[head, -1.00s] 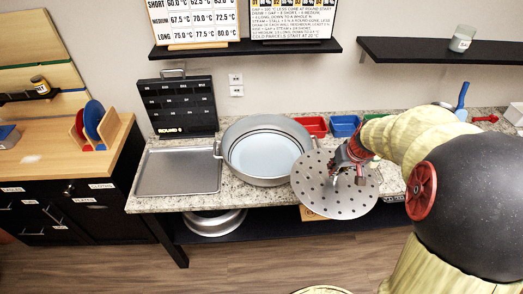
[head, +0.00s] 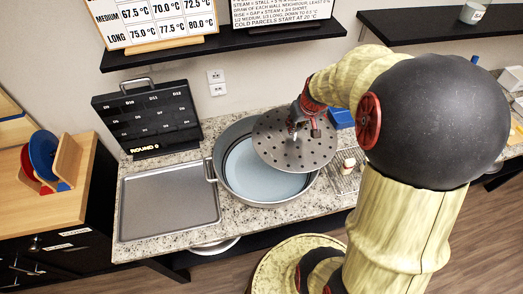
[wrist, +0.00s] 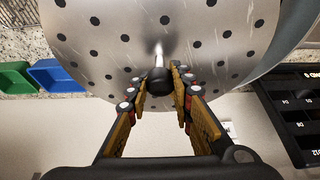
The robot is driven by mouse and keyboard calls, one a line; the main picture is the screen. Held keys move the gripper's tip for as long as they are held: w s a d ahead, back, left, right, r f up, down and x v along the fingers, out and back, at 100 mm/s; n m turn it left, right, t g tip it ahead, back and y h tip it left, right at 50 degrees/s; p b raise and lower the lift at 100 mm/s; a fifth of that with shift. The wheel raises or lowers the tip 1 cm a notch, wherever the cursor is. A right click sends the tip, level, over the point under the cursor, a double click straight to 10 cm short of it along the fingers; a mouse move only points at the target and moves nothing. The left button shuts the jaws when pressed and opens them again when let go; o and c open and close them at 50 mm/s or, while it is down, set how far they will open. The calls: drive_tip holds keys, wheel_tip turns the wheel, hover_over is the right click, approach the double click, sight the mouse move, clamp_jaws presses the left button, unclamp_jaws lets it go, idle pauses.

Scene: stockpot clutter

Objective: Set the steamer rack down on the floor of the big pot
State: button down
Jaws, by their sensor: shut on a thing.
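The steamer rack (head: 287,150) is a round grey metal disc with many holes. My gripper (head: 298,128) is shut on the knob of its central post and holds it above the big pot, over the back right part of the opening. In the wrist view the fingers (wrist: 161,82) close around the dark knob, and the rack (wrist: 100,50) fills the upper part. The big pot (head: 233,192) is a wide grey metal pot on the counter. Its pale floor shows at the left and front; the rack hides the rest. The rack looks tilted.
A flat metal tray (head: 165,203) lies left of the pot. A black board (head: 150,118) stands behind it. A blue bin (head: 342,117) and a wire rack with a small jar (head: 348,164) are at the right. A shelf (head: 220,47) hangs above.

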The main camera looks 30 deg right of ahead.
sight(266, 137)
drive_tip(key=w+a+f, duration=0.1)
drive_tip(key=w+a, duration=0.1)
drive_tip(key=a, duration=0.1)
drive_tip(key=w+a+f, duration=0.1)
drive_tip(key=a, duration=0.1)
drive_tip(key=shift+w+a+f, duration=0.2)
drive_tip(key=shift+a+f, duration=0.05)
drive_tip(key=shift+f, duration=0.1)
drive_tip(key=a+f, duration=0.1)
drive_tip(key=w+a+f, duration=0.1)
drive_tip(key=f, duration=0.1)
drive_tip(key=w+a+f, duration=0.1)
drive_tip(key=f, duration=0.1)
drive_tip(key=shift+w+a+b, duration=0.1)
drive_tip(key=shift+a+b, duration=0.1)
drive_tip(key=shift+b, duration=0.1)
drive_tip(key=f, duration=0.4)
drive_tip(key=shift+w+a+b, duration=0.15)
drive_tip(key=shift+a+b, duration=0.2)
drive_tip(key=shift+a, duration=0.05)
drive_tip(key=shift+f+b, duration=0.4)
drive_tip(key=shift+f, duration=0.1)
drive_tip(key=shift+f, duration=0.1)
drive_tip(key=c, duration=1.6)
unclamp_jaws()
drive_tip(key=shift+c, duration=0.2)
drive_tip(key=shift+o, duration=0.4)
